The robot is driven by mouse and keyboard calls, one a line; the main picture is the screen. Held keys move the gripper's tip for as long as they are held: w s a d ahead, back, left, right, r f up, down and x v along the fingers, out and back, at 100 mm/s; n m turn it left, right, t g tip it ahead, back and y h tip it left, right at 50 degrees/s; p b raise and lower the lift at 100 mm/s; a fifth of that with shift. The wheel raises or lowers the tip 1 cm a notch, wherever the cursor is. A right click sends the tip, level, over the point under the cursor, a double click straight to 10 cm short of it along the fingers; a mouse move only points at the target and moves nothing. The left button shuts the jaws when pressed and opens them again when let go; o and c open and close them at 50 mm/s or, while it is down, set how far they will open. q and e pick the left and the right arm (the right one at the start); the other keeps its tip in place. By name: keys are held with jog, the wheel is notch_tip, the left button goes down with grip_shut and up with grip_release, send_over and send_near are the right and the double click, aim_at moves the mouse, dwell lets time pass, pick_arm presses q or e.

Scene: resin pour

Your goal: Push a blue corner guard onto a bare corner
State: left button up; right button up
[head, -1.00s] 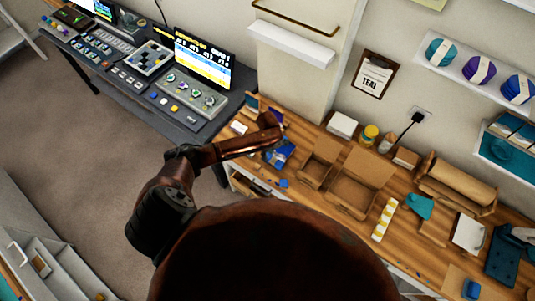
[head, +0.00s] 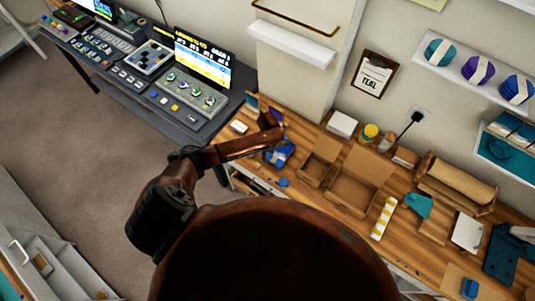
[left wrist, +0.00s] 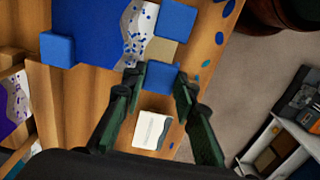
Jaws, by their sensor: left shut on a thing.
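My left gripper (left wrist: 158,84) is shut on a blue corner guard (left wrist: 162,78), held between its two fingertips in the left wrist view. Just beyond the guard is a small tan surface (left wrist: 160,51), and the guard's far edge overlaps or meets it; I cannot tell if it is seated. Another blue block-like piece (left wrist: 178,18) sits on the far side of the tan surface. A separate blue piece (left wrist: 57,48) lies to the left. In the head view my left gripper (head: 272,126) is over the left end of the wooden bench, near blue items (head: 280,153). My right gripper is not seen.
A blue sheet (left wrist: 92,30) and a blue-speckled white item (left wrist: 136,32) lie beside the fingers. A white card (left wrist: 153,130) lies below. Cardboard boxes (head: 355,185) stand right of the left gripper on the bench. A grey control desk (head: 205,130) is to its left.

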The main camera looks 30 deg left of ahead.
pick_arm(q)
jog(key=shift+w+d, duration=0.1)
jog(key=o, duration=0.9)
jog(key=shift+c, duration=0.2)
notch_tip(320, 180, up, 3)
jog(key=p, duration=0.3)
jog(key=shift+f, duration=0.1)
notch_tip(320, 180, up, 3)
jog(key=p, duration=0.3)
jog(key=shift+r, duration=1.05)
jog(key=shift+c, duration=0.7)
